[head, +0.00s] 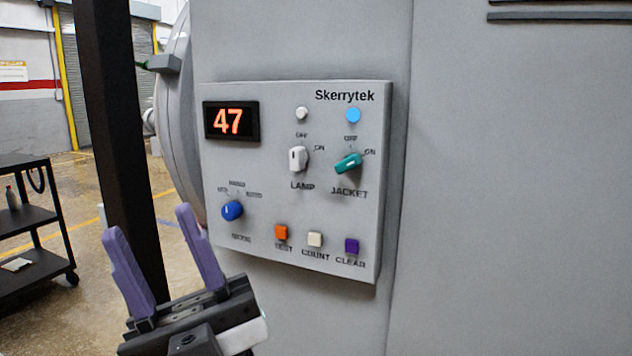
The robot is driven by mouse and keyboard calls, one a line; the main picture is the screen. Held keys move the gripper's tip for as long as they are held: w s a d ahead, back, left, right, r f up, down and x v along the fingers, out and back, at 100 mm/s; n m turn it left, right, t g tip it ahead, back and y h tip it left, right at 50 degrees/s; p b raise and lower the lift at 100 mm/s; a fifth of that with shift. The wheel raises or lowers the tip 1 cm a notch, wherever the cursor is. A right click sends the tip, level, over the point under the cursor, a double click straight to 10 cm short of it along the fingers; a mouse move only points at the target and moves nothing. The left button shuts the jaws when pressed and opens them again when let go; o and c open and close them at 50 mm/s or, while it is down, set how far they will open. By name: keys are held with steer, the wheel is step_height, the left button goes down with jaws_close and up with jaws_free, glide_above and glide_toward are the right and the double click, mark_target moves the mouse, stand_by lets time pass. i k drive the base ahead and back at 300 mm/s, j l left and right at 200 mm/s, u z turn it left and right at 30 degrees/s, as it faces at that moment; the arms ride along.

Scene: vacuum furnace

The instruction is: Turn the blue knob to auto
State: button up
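The blue knob (232,210) sits at the lower left of the grey control panel (300,215). A light pointer line shows on its face, close to upright and leaning slightly left. Small labels are above it and one is below; they are too small to read. My gripper (148,222) has two purple fingers pointing up, spread apart with nothing between them. It is to the left of the blue knob and lower, and its right finger is nearest the knob. The gripper does not appear to touch the knob.
The panel also has a white lamp knob (298,158), a green jacket knob (348,163), orange (281,232), white (315,239) and purple (351,246) buttons, and a display (231,121) reading 47. A black cart (35,235) stands far left.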

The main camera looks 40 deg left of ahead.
mark_target(232, 211)
steer(key=u, duration=1.45)
